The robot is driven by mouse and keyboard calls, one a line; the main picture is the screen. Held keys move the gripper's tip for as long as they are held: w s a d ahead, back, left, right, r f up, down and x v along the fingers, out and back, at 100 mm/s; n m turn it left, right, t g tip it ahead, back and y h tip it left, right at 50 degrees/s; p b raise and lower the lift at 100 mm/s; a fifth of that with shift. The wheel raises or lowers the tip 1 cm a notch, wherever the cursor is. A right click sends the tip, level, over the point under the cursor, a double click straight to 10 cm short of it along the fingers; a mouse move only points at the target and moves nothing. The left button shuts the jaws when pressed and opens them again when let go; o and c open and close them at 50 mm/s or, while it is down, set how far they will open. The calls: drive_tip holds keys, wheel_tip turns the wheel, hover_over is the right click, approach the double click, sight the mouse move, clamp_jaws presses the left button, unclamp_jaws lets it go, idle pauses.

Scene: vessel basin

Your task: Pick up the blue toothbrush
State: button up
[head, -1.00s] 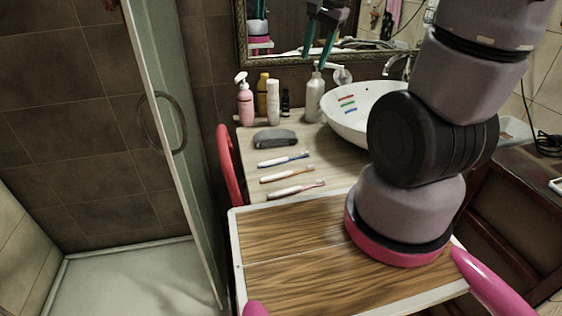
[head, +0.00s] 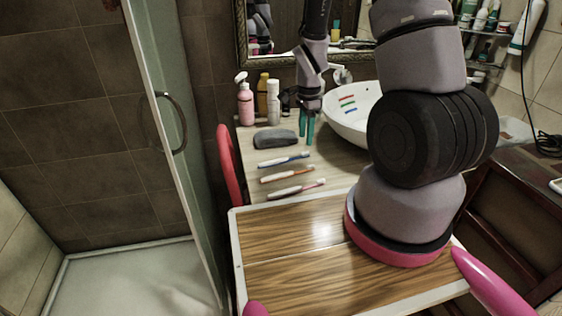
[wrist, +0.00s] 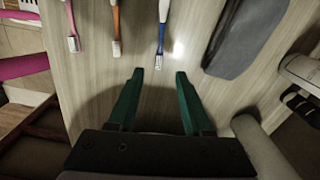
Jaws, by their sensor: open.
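The blue toothbrush (head: 284,159) lies flat on the wooden counter, the farthest back of three toothbrushes. In the wrist view the blue toothbrush (wrist: 163,28) points its bristle head down towards my gripper (wrist: 154,75), which is open. In the head view my gripper (head: 307,140) points down over the counter, to the right of the brush and beside the grey case. Its height above the counter is hard to tell.
An orange toothbrush (head: 286,174) and a pink toothbrush (head: 297,188) lie in front of the blue one. A grey case (head: 275,138) lies behind it. A pink bottle (head: 245,105) and other bottles stand at the back. The white basin (head: 345,125) is right of my gripper.

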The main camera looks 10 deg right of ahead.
sight(306, 153)
drive_tip(key=shift+d+f, duration=0.1)
drive_tip(key=shift+f, duration=2.9)
clamp_jaws()
